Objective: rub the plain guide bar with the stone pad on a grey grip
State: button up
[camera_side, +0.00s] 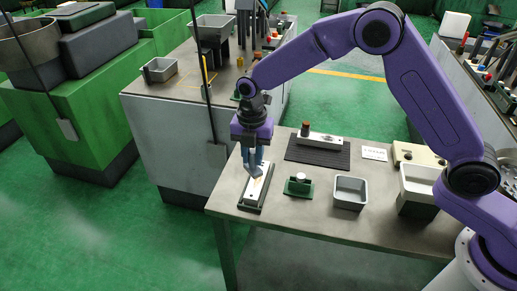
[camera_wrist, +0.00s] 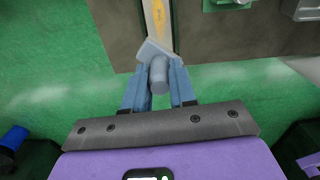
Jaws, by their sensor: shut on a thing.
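My gripper (camera_side: 256,168) is shut on the grey grip (camera_wrist: 159,76) of the stone pad (camera_wrist: 153,50), one blue finger on each side. The pad is at the bar's upper surface; I cannot tell whether it touches. A long pale guide bar (camera_side: 251,192) lies in a dark green holder at the table's left end, with a yellow-brown streak along its top. In the wrist view the bar (camera_wrist: 158,18) runs away from the pad, which hides its near part. Another silver bar (camera_side: 322,140) with holes lies on a black ribbed mat (camera_side: 318,155).
A green block with a white knob (camera_side: 299,185) sits right of the holder, then an open grey bin (camera_side: 350,192). A brown-topped small bottle (camera_side: 305,129) and a white label card (camera_side: 374,153) stand further back.

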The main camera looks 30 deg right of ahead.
aim_at(254, 169)
jog(key=shift+f, duration=3.05)
jog(key=shift+w+d+f, duration=0.15)
jog(key=shift+f, duration=0.55)
grip_shut()
jog(key=shift+w+d+r, duration=0.1)
jog(key=shift+w+d, duration=2.85)
jog(key=shift+s+a, duration=3.05)
jog(key=shift+s, duration=0.05)
jog(key=shift+r, duration=4.15)
